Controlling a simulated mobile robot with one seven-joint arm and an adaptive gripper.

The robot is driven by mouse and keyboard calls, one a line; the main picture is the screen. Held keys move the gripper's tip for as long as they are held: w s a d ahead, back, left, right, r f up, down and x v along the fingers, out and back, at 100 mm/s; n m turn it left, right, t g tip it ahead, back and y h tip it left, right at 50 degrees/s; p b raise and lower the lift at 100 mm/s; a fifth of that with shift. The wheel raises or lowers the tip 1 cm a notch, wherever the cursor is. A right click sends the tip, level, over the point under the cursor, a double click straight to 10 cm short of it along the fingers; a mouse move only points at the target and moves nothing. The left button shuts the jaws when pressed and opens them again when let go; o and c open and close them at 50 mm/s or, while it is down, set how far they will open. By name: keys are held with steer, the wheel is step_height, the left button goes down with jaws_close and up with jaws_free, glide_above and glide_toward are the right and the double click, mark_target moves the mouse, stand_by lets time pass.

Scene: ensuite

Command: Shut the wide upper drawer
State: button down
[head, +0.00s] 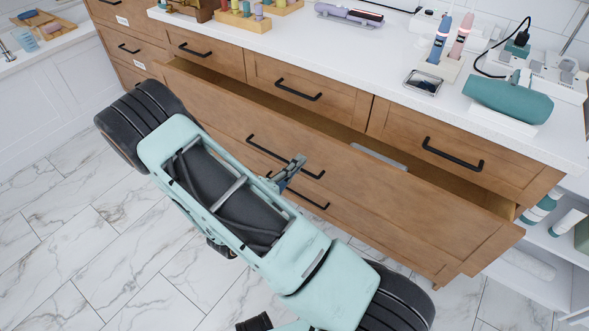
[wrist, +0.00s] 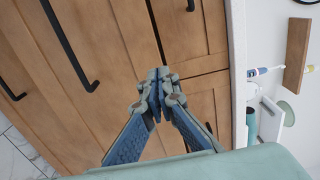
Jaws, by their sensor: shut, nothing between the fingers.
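The wide upper drawer (head: 400,205) is pulled out below the row of small drawers. A strip of its inside shows, with a pale grey item (head: 378,156) in it. Its black bar handle (head: 285,157) is on the front. My gripper (head: 297,164) is shut and empty, in front of the drawer front near the handle's right part. In the wrist view, my fingertips (wrist: 158,88) meet over the wooden fronts, and a long black handle (wrist: 68,45) shows to their left. I cannot tell whether the fingertips touch the drawer front.
Small drawers (head: 296,85) above are shut. The white counter (head: 370,55) holds a teal case (head: 508,99), toothbrushes (head: 440,40), a small metal tray (head: 423,83) and wooden blocks. An open white shelf (head: 545,242) stands at right. The marble floor (head: 60,240) at left is clear.

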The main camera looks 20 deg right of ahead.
mark_target(322, 138)
steer(key=b+x, duration=0.2)
steer(key=x, duration=0.7)
steer(key=shift+d, duration=0.1)
steer(key=p+x, duration=0.1)
steer(key=x, duration=0.3)
steer(key=shift+w+d, duration=0.25)
steer(key=shift+a, duration=0.1)
steer(key=p+v, duration=0.3)
steer(key=v, duration=1.1)
